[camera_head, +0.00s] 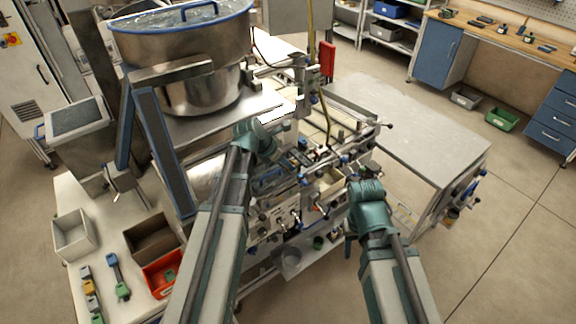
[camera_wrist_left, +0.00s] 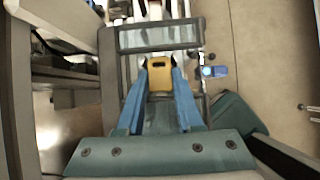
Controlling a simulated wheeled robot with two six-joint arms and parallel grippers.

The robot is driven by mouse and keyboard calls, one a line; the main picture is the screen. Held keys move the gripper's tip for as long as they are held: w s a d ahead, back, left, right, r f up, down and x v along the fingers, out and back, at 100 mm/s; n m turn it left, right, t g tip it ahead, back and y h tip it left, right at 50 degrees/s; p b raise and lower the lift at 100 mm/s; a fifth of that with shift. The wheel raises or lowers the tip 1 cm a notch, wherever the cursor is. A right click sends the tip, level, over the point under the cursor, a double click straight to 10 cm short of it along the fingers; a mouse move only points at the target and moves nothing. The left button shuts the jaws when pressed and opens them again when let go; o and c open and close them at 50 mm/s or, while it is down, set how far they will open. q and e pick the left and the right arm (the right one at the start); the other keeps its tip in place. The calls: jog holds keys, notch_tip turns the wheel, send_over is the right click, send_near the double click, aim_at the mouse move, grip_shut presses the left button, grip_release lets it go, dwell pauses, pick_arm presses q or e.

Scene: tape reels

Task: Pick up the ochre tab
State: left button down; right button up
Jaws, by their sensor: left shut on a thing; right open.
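The ochre tab (camera_wrist_left: 159,75) is a small rounded block with a dark slot, seen in the left wrist view. My left gripper (camera_wrist_left: 160,88) is shut on it, with one blue finger on each side. In the head view my left gripper (camera_head: 272,176) is over the machine's front, and the tab cannot be made out there. My right gripper (camera_head: 348,240) is at the right of the machine, open; its fingers are mostly hidden by the wrist.
The machine (camera_head: 290,205) has many knobs and rails. A steel bowl (camera_head: 185,50) stands behind it. Left, a bench holds a white bin (camera_head: 74,236), a brown bin (camera_head: 150,238), a red bin (camera_head: 160,276) and loose coloured pieces (camera_head: 90,287). A grey tabletop (camera_head: 410,120) at right is clear.

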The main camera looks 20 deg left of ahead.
pick_arm(q)
jog(key=shift+r, duration=0.15)
notch_tip(320, 180, up, 10)
jog(key=p, duration=1)
jog(key=shift+s+f, duration=0.1)
jog(key=shift+f, duration=0.1)
